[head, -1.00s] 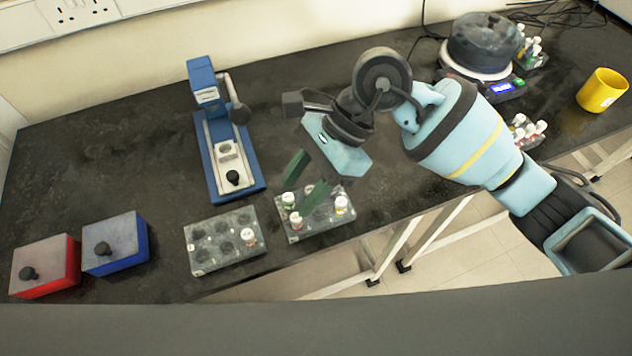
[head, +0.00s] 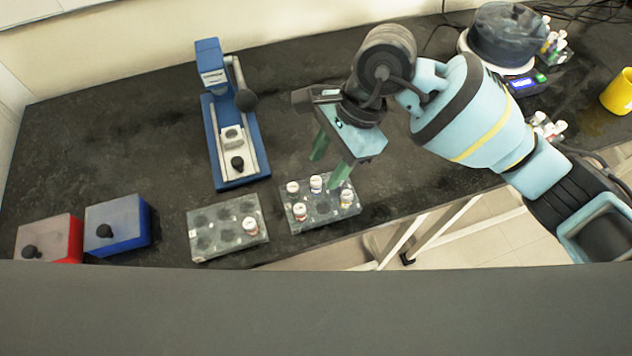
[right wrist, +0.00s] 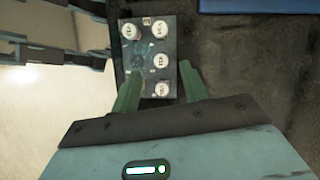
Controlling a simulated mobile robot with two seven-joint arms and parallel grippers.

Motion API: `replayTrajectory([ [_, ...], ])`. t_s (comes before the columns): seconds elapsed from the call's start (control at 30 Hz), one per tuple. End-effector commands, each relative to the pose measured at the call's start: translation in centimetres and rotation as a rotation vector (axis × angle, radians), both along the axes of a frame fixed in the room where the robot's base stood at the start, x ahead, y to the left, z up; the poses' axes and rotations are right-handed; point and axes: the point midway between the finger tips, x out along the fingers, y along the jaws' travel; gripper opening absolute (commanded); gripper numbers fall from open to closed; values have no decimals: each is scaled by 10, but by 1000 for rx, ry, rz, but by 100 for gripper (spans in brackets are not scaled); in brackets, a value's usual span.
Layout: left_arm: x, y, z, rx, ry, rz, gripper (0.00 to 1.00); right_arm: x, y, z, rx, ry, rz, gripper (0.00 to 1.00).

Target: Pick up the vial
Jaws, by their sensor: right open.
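Several white-capped vials stand upright in the right-hand rack (head: 321,221) near the table's front edge. These are a back-left vial (head: 293,188), a back-middle vial (head: 316,183), a front-left vial (head: 300,211) and a right vial (head: 347,196) with a yellowish label. Which one the task means cannot be told. My right gripper (head: 322,172) is open and empty above this rack, fingers pointing down. In the right wrist view the rack (right wrist: 139,67) lies beyond and between the open fingers, with a vial (right wrist: 161,89) nearest. My left gripper is not in view.
A second rack (head: 208,244) stands just left, holding one vial (head: 250,225). A blue device (head: 257,145) is behind. Blue (head: 125,228) and red (head: 62,236) boxes stand at the left. A centrifuge-like device (head: 508,40) and yellow mug (head: 619,93) are at the right.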

Motion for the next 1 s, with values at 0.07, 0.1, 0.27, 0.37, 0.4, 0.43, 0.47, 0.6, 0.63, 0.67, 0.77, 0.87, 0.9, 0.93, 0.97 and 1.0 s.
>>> replayTrajectory([
  [0.07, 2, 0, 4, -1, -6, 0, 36, -2, 5, -11, -1, 4, 0, 45],
  [0.1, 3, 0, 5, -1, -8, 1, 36, -3, 7, -16, 0, 4, 0, 45],
  [0.27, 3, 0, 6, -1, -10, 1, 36, -5, 13, -34, 0, 2, -1, 45],
  [0.37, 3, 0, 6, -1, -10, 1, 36, -6, 15, -38, 1, 1, -1, 45],
  [0.4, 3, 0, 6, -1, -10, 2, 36, -6, 15, -39, 1, 0, 0, 45],
  [0.43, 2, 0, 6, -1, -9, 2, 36, -6, 15, -39, 0, -1, 0, 45],
  [0.47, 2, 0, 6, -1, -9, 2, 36, -6, 15, -39, 0, -1, 0, 45],
  [0.6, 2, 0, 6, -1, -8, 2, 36, -6, 15, -39, 0, -1, 0, 42],
  [0.63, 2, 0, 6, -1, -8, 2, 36, -6, 15, -39, 0, 0, 0, 38],
  [0.67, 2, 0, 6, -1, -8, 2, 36, -6, 15, -39, 0, 0, 0, 34],
  [0.77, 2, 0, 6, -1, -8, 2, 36, -6, 15, -38, 0, 0, 0, 21],
  [0.87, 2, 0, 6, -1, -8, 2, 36, -6, 15, -38, 0, 0, 0, 8],
  [0.9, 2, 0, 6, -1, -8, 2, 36, -6, 15, -38, 0, 0, 0, 3],
  [0.93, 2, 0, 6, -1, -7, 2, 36, -6, 15, -38, 0, -1, 0, 0],
  [0.97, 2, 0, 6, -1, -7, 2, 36, -6, 15, -38, 0, -1, 0, 0],
  [1.0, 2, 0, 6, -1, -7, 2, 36, -6, 15, -38, 0, -1, 0, 0],
])
